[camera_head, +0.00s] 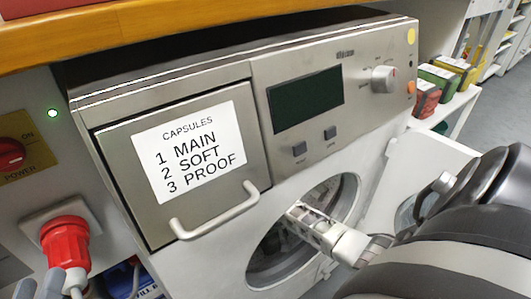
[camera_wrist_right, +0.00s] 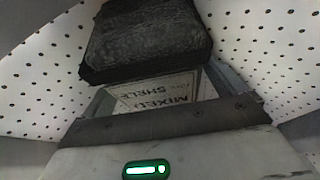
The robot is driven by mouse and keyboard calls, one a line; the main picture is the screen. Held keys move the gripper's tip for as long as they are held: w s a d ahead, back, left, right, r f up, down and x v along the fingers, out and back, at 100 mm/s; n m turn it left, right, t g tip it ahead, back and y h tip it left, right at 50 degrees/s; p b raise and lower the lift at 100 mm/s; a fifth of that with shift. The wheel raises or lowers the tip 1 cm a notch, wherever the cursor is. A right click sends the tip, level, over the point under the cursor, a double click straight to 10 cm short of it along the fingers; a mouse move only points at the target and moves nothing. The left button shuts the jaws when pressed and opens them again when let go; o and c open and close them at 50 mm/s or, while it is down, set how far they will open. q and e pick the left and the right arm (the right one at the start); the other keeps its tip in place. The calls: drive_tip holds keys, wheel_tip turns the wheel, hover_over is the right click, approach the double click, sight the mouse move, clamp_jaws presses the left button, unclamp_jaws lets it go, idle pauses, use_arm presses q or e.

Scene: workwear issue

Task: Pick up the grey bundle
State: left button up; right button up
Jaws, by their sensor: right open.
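The grey bundle (camera_wrist_right: 147,40), dark and folded, lies in the drum in the right wrist view, just ahead of my right gripper (camera_wrist_right: 175,95). The right jaws are open, with a white card (camera_wrist_right: 160,95) reading "MIXED" and "SHELF" visible between them below the bundle. I cannot tell whether the fingers touch the bundle. In the head view my right gripper (camera_head: 302,213) reaches through the round opening of the machine (camera_head: 350,190); the bundle is hidden there.
The perforated drum wall (camera_wrist_right: 45,70) surrounds the right gripper closely. The machine's door (camera_head: 425,165) stands open at the right. A handled drawer (camera_head: 215,215) labelled "CAPSULES" is shut. A red plug (camera_head: 66,243) juts out near my left gripper. Boxes (camera_head: 437,78) stand on a shelf at right.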

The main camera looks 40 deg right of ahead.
drive_tip(key=shift+w+f, duration=0.3)
drive_tip(key=shift+f, duration=0.3)
use_arm(q)
drive_tip(key=shift+w+a+r+m+t+h, duration=0.15)
drive_tip(key=shift+w+r+m+t, duration=0.1)
drive_tip(key=shift+r+m+t, duration=0.25)
drive_tip(key=shift+w+a+r+m+t+h, duration=0.1)
drive_tip(key=shift+w+r+m+t+h, duration=0.15)
drive_tip(key=shift+r, duration=0.35)
use_arm(e)
drive_tip(key=c, duration=1.2)
drive_tip(key=shift+r, duration=0.1)
drive_tip(key=shift+c, duration=0.2)
